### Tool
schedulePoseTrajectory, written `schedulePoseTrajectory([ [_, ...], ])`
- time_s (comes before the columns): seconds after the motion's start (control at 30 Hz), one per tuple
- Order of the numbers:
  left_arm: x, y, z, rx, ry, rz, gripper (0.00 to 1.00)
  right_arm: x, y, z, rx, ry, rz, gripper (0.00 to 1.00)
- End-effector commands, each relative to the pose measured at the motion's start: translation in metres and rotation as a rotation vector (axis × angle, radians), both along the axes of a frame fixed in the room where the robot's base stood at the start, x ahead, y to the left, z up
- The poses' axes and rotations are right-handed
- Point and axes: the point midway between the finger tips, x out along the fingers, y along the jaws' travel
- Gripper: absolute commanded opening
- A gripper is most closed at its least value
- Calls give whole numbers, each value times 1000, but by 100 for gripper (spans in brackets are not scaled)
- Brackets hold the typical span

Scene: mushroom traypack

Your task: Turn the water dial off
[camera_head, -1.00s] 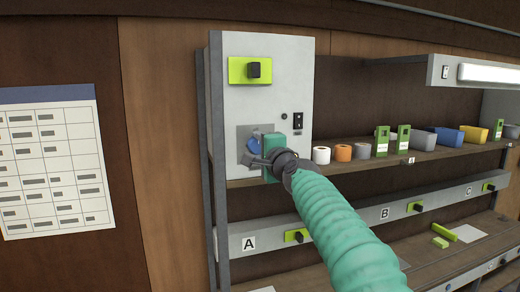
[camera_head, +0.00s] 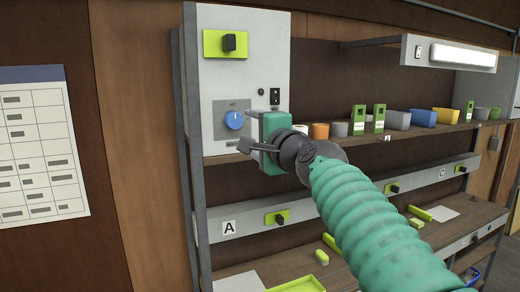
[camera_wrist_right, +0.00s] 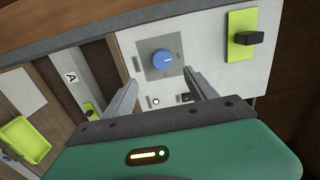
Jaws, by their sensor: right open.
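The water dial (camera_head: 235,120) is a round blue knob on a grey square plate, low on the white control panel (camera_head: 215,80). In the right wrist view the blue dial (camera_wrist_right: 162,60) shows beyond the gap between the fingers, with a light pointer mark on it. My right gripper (camera_head: 252,142) is just right of the dial and slightly below it in the head view. Its fingers (camera_wrist_right: 162,92) are spread apart with nothing between them, and they appear clear of the dial. My left gripper is not in view.
A black knob on a lime plate (camera_head: 227,44) sits above on the panel. A small black switch (camera_head: 275,96) is right of the dial. A shelf of cups and boxes (camera_head: 397,120) runs right. Rail knobs (camera_head: 281,218) and a lime tray (camera_head: 299,284) lie below.

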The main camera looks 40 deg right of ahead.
Motion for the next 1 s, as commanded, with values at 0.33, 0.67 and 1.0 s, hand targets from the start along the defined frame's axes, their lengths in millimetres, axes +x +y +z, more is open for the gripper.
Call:
schedulePoseTrajectory([
  [0.33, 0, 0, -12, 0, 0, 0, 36, -40, 10, -2, 1, 3, 0, 66],
  [0.67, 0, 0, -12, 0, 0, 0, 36, -40, 10, -1, 1, 3, 0, 66],
  [1.0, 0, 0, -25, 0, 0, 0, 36, -1, 37, -153, -184, 316, 96, 66],
])
